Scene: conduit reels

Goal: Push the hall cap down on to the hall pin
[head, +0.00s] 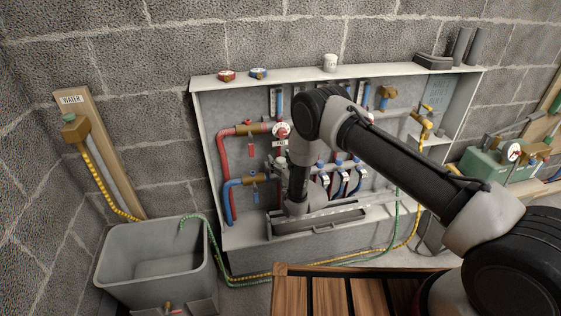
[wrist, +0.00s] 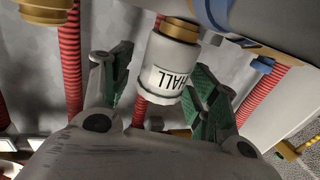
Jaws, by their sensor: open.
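The hall cap (wrist: 172,68) is a white cylinder. Its label reads HALL, upside down in the wrist view. It meets a brass collar (wrist: 180,28) at its upper end in that picture; the hall pin itself cannot be made out. My gripper (wrist: 158,62) is open, with one green-padded finger on each side of the cap. A gap shows on the left side; on the right the finger lies close, and I cannot tell whether it touches. In the head view my arm reaches into the grey cabinet (head: 220,110) and hides the cap.
Red corrugated pipes (wrist: 69,60) and a blue ring (wrist: 215,14) lie close around my gripper. The cabinet holds red and blue pipes and valves. A white pot (head: 330,62) stands on its top. A grey tub (head: 110,285) stands left, and a wooden slatted surface (head: 330,294) in front.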

